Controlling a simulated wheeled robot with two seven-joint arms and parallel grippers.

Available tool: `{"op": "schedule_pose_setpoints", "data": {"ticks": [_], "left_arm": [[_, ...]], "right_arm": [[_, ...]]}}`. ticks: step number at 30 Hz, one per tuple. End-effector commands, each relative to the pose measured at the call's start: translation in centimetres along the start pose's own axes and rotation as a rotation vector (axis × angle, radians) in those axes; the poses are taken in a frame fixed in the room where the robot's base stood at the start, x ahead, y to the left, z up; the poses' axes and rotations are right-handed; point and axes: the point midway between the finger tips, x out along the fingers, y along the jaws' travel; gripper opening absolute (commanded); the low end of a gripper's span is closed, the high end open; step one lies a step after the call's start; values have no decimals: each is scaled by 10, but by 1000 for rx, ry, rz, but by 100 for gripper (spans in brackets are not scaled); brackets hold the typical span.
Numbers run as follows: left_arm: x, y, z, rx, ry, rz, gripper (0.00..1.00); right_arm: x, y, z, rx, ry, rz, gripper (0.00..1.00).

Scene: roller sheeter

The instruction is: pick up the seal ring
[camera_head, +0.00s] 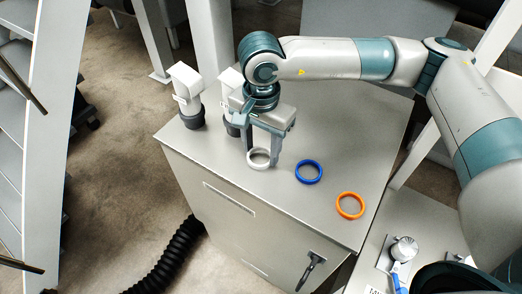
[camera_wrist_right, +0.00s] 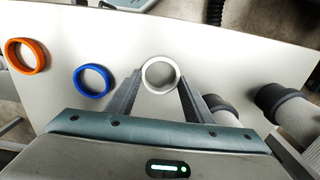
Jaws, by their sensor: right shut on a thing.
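Three rings lie in a row on the grey cabinet top (camera_head: 335,130): a white ring (camera_head: 259,158), a blue ring (camera_head: 308,171) and an orange ring (camera_head: 349,205). My right gripper (camera_head: 263,155) points down at the white ring, its fingers on either side of it and shut on it. In the right wrist view the white ring (camera_wrist_right: 160,74) sits between the two fingertips (camera_wrist_right: 160,80). The blue ring (camera_wrist_right: 92,80) and the orange ring (camera_wrist_right: 25,55) are apart from the gripper there. My left gripper is not in view.
Two white fittings with dark collars (camera_head: 189,95) stand at the cabinet's back left, one close behind my right gripper. A metal part with a blue piece (camera_head: 402,252) is on the lower right surface. A black corrugated hose (camera_head: 172,258) lies on the floor.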

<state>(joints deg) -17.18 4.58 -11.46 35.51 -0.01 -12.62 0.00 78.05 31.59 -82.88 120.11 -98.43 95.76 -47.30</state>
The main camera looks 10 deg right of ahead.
Motion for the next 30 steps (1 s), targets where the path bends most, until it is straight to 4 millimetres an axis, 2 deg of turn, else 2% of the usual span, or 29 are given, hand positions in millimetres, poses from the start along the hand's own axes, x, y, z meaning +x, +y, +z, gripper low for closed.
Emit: {"op": "schedule_pose_setpoints", "data": {"ticks": [8,21,30], "left_arm": [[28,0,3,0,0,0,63],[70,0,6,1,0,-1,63],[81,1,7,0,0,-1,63]], "right_arm": [[-28,-1,0,0,2,-5,26],[-79,69,-45,4,1,-3,26],[-101,95,-62,1,0,-1,26]]}}
